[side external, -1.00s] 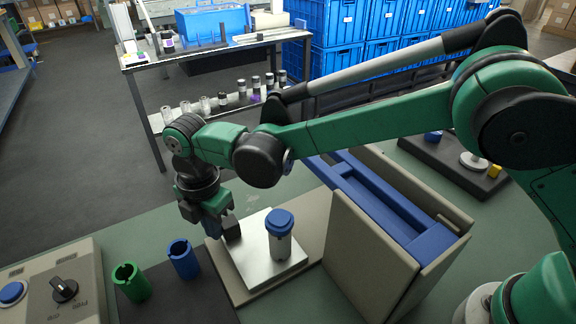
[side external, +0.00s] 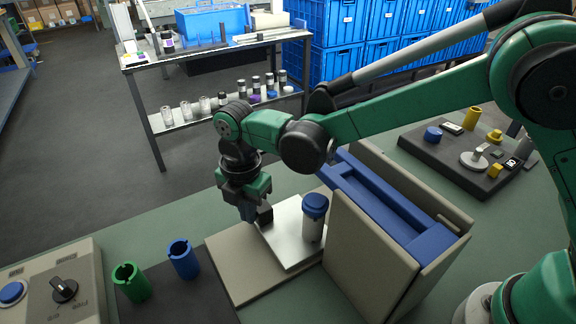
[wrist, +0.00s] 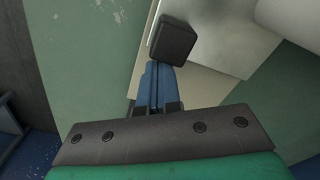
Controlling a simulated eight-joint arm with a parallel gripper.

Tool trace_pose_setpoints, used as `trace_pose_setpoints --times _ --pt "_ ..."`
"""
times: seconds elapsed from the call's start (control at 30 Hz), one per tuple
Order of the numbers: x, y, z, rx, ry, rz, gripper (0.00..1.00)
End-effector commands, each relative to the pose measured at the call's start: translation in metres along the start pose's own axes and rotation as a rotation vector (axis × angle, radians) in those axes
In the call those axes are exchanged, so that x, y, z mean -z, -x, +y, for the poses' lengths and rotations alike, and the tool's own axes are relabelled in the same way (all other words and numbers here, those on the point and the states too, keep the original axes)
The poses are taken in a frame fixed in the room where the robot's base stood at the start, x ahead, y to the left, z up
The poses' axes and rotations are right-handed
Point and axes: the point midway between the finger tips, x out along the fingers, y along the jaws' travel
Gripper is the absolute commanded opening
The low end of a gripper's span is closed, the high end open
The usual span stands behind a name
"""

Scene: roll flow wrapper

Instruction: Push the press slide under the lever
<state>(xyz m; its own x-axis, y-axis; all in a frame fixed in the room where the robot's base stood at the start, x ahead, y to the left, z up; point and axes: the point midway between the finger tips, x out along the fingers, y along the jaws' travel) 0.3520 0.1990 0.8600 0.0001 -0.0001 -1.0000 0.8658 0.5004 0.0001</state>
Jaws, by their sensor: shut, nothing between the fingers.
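The press slide is a silver plate (side external: 283,243) lying on a beige base plate (side external: 232,268) in the side view. A grey bottle with a blue cap (side external: 314,218) stands upright near its right side. A black block (side external: 266,214) sits at its left edge; in the wrist view the block (wrist: 172,42) is just beyond my fingertips. My gripper (side external: 249,213) is shut and empty, its blue fingers pointing down beside the block; contact is hard to confirm. The blue lever (side external: 385,190) lies between the beige press walls (side external: 370,245), right of the bottle. The slide's right end is hidden by the near wall.
Green (side external: 131,282) and blue (side external: 183,259) open cups stand on a dark mat at the left, near a control box (side external: 60,285) with a knob. A dark tray (side external: 440,152) with small parts lies behind the press.

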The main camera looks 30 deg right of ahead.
Motion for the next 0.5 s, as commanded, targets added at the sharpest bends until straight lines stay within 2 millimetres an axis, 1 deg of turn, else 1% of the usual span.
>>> trace_pose_setpoints --times 0.5 --pt "-0.029 0.0 -0.016 0.001 -0.005 -0.001 0.0"
